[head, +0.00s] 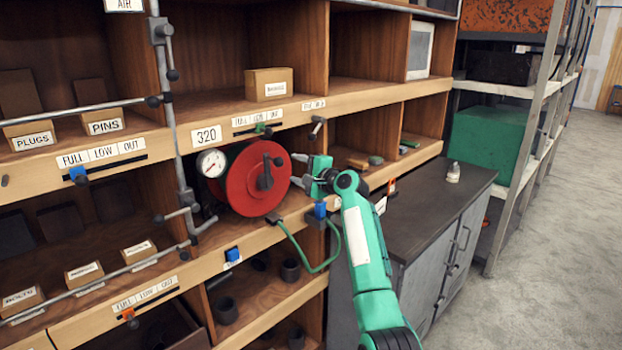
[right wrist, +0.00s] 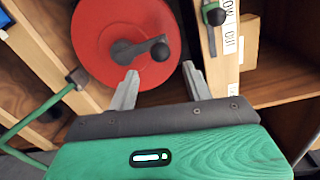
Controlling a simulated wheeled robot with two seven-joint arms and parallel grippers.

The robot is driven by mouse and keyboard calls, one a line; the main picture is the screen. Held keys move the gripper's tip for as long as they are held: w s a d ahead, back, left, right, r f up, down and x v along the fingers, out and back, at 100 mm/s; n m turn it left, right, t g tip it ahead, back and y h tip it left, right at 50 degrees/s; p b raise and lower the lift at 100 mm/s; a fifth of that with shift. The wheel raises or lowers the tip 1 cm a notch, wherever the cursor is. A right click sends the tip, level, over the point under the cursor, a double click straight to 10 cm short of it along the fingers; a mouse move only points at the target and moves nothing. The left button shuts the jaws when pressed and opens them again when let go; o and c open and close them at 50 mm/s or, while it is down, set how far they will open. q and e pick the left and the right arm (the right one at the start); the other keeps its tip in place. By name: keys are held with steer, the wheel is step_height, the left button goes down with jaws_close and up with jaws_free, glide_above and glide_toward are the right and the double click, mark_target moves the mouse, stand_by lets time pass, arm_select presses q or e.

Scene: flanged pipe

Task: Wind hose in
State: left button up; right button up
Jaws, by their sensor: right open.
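A red hose reel (head: 257,178) with a dark crank handle (head: 266,172) is mounted on the shelf front, beside a round gauge (head: 211,163). A green hose (head: 300,255) hangs in a loop below the reel, with a dark end piece (head: 274,218) near the reel's lower edge. My right gripper (head: 298,170) is open and empty, just right of the reel. In the right wrist view its two fingers (right wrist: 160,88) point toward the reel (right wrist: 125,40) and its crank knob (right wrist: 159,51), apart from the knob. My left gripper is not in view.
Wooden shelves with labelled small boxes (head: 104,124) surround the reel. A vertical pipe (head: 170,90) with valves runs left of the gauge. A dark-topped cabinet (head: 440,205) stands right of my arm. Open floor (head: 560,240) lies further right.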

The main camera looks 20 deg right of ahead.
steer(key=shift+b+v, duration=0.6)
steer(key=shift+v, duration=1.9)
steer(key=shift+d, duration=0.1)
